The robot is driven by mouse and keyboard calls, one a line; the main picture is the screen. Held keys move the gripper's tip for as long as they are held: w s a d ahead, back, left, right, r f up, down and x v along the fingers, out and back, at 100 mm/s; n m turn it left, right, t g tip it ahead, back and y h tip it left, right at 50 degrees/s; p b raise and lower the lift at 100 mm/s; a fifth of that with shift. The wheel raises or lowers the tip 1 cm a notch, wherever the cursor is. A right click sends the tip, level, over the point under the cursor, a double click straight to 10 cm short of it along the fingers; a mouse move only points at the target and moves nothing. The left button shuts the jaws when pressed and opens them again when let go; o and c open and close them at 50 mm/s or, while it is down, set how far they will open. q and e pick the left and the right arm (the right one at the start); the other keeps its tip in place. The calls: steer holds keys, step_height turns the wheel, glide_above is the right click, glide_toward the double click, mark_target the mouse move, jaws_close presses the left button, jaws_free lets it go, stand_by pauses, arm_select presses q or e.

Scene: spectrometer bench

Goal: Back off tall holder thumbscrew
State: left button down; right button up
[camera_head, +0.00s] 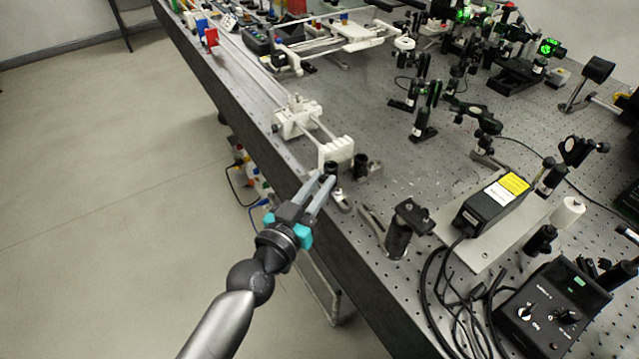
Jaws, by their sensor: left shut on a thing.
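My left gripper (324,179) reaches in from the lower left to the bench's near left edge. Its fingers are closed at a small black post holder (331,167) that stands near the edge, beside a white block. The fingers are shut on a small part at this holder, which fits the thumbscrew; the screw itself is too small and covered to make out. A second black holder (361,166) stands just to the right. My right gripper is not in view.
A white printed block (337,151) sits right behind the fingers. A black mount on a post (398,236), a black box with a yellow label (496,203), looped cables and a control box (553,306) stand to the right. Open floor (110,190) lies left of the bench.

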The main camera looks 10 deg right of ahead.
arm_select(q)
steer(key=shift+n, duration=1.6)
steer(key=c, duration=0.8)
jaws_free()
steer(key=shift+s+a, duration=0.1)
steer(key=v, duration=1.5)
